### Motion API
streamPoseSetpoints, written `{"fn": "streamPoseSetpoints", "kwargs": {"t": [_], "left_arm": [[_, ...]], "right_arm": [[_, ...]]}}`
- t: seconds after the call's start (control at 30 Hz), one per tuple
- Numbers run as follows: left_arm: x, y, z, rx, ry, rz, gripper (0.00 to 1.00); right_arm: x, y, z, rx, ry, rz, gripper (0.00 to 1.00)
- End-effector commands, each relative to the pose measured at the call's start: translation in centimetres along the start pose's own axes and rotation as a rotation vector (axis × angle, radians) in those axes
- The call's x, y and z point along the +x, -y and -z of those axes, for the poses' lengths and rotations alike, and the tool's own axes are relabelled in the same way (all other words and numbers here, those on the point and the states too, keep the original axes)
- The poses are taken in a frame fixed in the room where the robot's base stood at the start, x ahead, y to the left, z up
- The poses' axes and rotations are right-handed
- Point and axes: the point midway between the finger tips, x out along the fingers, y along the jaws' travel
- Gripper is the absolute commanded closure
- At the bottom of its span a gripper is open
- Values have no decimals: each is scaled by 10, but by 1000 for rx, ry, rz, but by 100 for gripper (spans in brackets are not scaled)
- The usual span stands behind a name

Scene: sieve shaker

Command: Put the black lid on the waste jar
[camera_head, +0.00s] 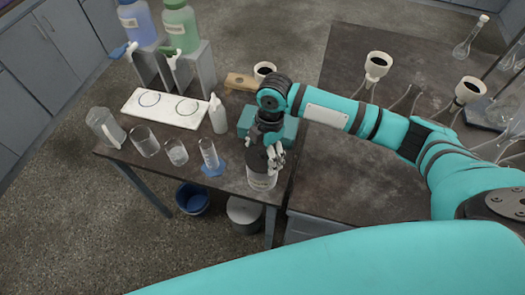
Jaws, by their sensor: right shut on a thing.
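The waste jar (262,181), a pale jar with a label, stands at the front right corner of the left table. The black lid (257,161) shows as a dark shape at the jar's mouth. My right gripper (274,161) reaches down from above, at the right side of the jar's top, and is shut on the black lid. The fingers partly hide the lid and the jar's rim. I cannot tell whether the lid sits fully on the rim or just above it. My left gripper is not in view.
A teal box (245,122) stands behind the jar, close to my right arm. A graduated cylinder (208,154), a white wash bottle (218,114) and beakers (145,141) stand to the left. A blue bucket (192,199) is below. The right table's front (345,190) is clear.

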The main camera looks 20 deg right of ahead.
Motion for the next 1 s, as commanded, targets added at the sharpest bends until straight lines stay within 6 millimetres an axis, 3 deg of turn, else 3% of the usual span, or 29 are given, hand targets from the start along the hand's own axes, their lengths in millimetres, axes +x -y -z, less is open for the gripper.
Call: {"fn": "streamPoseSetpoints", "kwargs": {"t": [1.0], "left_arm": [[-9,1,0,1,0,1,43]], "right_arm": [[-1,0,0,0,0,0,37]]}}
